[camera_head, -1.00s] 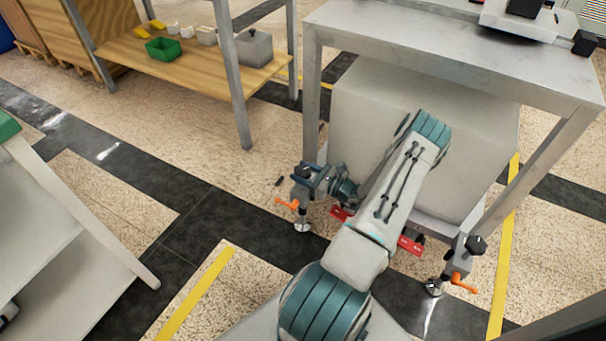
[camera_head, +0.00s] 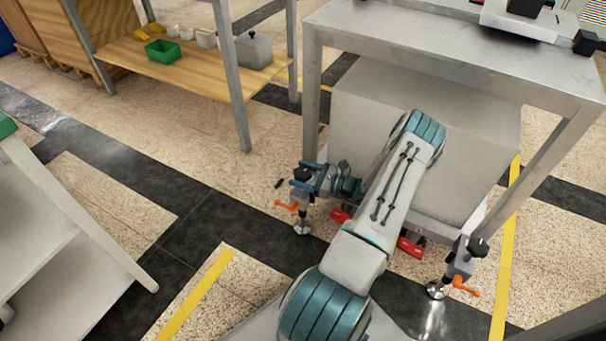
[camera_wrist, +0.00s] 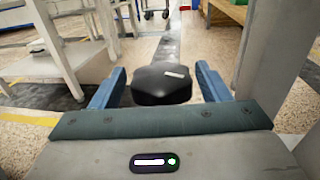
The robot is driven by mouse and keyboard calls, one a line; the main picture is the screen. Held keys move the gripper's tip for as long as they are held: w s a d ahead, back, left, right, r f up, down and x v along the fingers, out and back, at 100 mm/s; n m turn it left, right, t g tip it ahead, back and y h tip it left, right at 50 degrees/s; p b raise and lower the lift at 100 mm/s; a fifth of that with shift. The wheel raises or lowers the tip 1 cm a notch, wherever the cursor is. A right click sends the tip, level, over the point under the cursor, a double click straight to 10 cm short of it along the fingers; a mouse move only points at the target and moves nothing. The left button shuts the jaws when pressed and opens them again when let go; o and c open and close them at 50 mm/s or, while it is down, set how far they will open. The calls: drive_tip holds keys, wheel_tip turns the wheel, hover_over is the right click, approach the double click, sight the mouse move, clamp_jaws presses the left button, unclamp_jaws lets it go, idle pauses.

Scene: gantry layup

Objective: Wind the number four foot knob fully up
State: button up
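A black lobed knob (camera_wrist: 160,86) with a small white label stands between the two blue fingers of my gripper (camera_wrist: 161,68) in the wrist view. The label is too small to read. A narrow gap shows on both sides of the knob, so my gripper is open around it. In the head view the same knob (camera_head: 303,173) tops the left foot, between the fingertips of my gripper (camera_head: 297,174). This foot has an orange lever (camera_head: 287,206) and a round metal pad (camera_head: 302,228) at the floor.
A second foot with a black knob (camera_head: 477,247) and orange lever (camera_head: 465,286) stands to the right. Red parts (camera_head: 411,247) sit low between the feet, partly behind my arm. A grey steel table (camera_head: 450,50) stands over a large pale box (camera_head: 360,110).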

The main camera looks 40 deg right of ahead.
drive_tip(key=p+v, duration=0.3)
drive_tip(key=v, duration=1)
drive_tip(key=shift+s+d, duration=0.2)
drive_tip(key=shift+s, duration=0.1)
